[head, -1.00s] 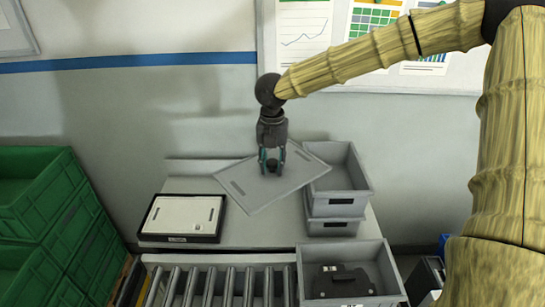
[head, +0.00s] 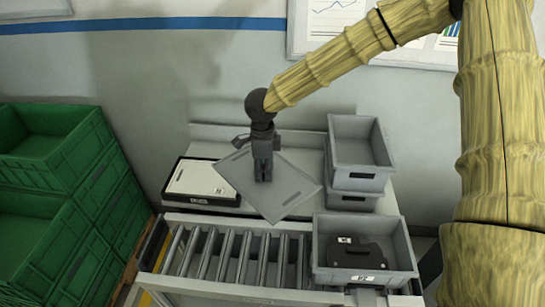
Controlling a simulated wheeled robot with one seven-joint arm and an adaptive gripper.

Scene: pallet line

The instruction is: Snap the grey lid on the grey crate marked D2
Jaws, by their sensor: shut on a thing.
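My gripper (head: 263,174) is shut on the grey lid (head: 285,196), gripping it near its middle. The lid is a flat grey plate held turned at an angle above the bench and the rear edge of the rollers. An open grey crate (head: 405,252) stands at the front right, with a dark case (head: 362,254) inside it. A white label (head: 366,279) is on its front, too small to read surely. The lid is to the left of this crate and apart from it.
Stacked grey crates (head: 384,152) stand at the back right of the bench (head: 290,147). A flat black-edged box with a white top (head: 200,180) is at left. A roller conveyor (head: 235,258) runs left of the front crate. Green crates (head: 75,150) stand far left.

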